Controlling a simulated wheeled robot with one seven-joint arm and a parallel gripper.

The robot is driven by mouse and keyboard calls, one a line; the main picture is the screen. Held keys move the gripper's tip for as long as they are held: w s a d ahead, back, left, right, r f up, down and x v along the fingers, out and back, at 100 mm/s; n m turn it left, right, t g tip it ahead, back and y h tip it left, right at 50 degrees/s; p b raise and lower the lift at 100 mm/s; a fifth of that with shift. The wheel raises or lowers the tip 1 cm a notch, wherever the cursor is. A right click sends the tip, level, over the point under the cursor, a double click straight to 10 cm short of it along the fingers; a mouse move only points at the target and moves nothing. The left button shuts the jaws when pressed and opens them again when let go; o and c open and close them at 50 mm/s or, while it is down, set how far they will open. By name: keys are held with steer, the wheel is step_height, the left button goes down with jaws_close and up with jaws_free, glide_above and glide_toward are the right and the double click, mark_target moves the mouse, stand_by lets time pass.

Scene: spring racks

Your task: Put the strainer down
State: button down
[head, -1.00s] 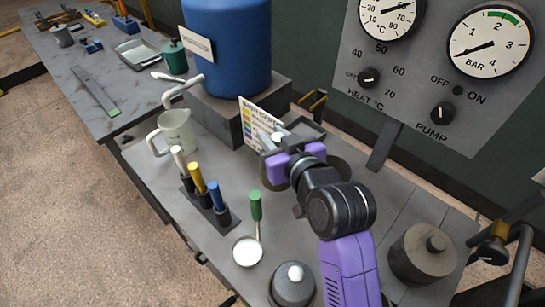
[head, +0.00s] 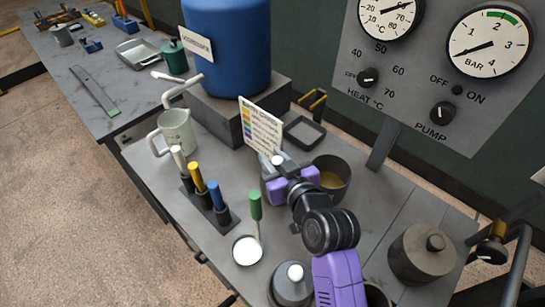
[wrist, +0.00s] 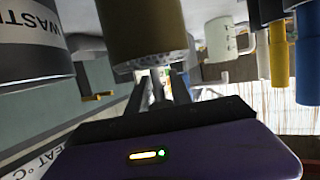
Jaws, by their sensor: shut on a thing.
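My gripper (head: 277,166) is over the middle of the bench, just left of a dark pot (head: 331,178) with a yellowish inside. In the wrist view its fingers (wrist: 162,84) are close together and reach to the speckled end of an olive-brown cylinder (wrist: 147,30), which looks like the strainer. The gripper is shut on it. My gripper and wrist hide most of it in the head view, so I cannot tell whether its lower end touches the bench.
A colour card (head: 262,126) stands just behind my gripper, beside a shallow dark tray (head: 304,132). A rack (head: 205,208) of coloured handles, a white jug (head: 177,132), a green-handled tool (head: 256,206) and a lidded pot (head: 420,255) stand around. Little bench is free.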

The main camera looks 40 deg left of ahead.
steer(key=c, duration=1.4)
jaws_free()
steer(key=shift+c, duration=0.2)
steer(key=b+v, duration=0.1)
steer(key=v, duration=1.1)
steer(key=shift+r, duration=0.2)
